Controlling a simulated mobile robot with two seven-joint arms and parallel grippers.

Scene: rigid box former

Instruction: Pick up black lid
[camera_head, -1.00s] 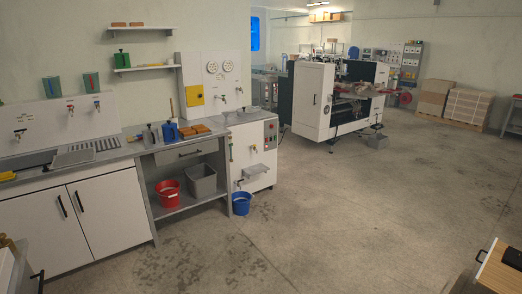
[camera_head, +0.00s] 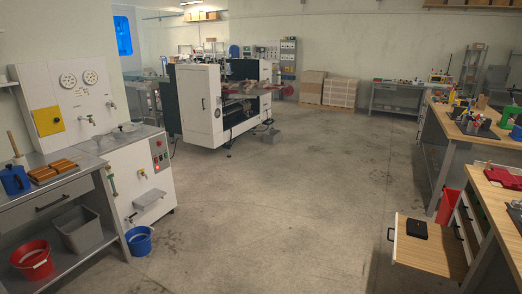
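A small flat black object (camera_head: 417,229), which looks like the black lid, lies on a light wooden surface (camera_head: 430,256) that sticks out like an open drawer at the lower right. It is small in the picture, so its details cannot be made out. Neither of my grippers shows in the head view.
Wooden-topped workbenches (camera_head: 482,128) with tools stand along the right. A red bin (camera_head: 448,206) is beside them. A large white machine (camera_head: 205,100) stands at the back. A sink counter is at the left, with a red bucket (camera_head: 32,260) and blue bucket (camera_head: 139,241). The middle floor is clear.

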